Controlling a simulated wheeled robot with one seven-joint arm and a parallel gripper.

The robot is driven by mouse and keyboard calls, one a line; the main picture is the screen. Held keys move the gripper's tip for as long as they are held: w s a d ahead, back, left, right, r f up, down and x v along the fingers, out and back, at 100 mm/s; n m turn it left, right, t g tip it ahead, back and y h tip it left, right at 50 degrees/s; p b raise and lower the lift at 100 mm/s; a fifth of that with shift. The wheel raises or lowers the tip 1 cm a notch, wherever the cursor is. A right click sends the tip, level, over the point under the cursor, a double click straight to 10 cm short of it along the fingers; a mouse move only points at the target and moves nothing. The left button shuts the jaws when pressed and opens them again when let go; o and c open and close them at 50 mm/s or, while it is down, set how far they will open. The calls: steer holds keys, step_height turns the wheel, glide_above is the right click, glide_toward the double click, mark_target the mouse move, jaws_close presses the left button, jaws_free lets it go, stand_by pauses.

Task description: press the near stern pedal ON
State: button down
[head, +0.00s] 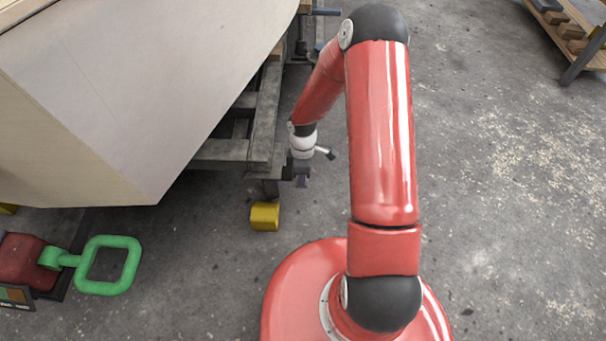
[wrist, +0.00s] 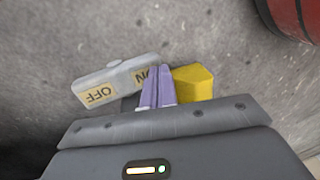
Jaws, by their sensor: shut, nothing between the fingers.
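The grey pedal (wrist: 120,74) is in the wrist view, left of centre, with pale OFF and ON labels. OFF is at its left end and ON at its right end. My gripper (wrist: 160,70) is shut and empty, its two purple fingers together over the ON end and partly covering that label. I cannot tell whether the fingertips touch the pedal. In the head view my gripper (head: 302,182) hangs low beside the grey frame's near corner, and I cannot make out the pedal there.
A yellow block (head: 265,216) is on the floor near my gripper; a yellow block (wrist: 193,83) also shows right of the fingers in the wrist view. The plywood hull (head: 130,90) overhangs at left. A green loop handle (head: 130,265) is at lower left.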

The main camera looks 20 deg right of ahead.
steer(key=shift+s+a+f, duration=0.15)
steer(key=shift+s+f, duration=0.2)
steer(key=shift+f, duration=0.2)
steer(key=shift+s+f, duration=0.2)
stand_by(0.3)
steer(key=s+r+p, duration=0.2)
steer(key=r, duration=0.5)
steer(key=s+a+r+p, duration=0.1)
steer(key=r+p, duration=0.1)
steer(key=r, duration=0.4)
steer(key=shift+s+a+r+p, duration=0.2)
steer(key=shift+s+r+p, duration=0.15)
steer(key=shift+s+p, duration=0.05)
steer(key=shift+r, duration=0.1)
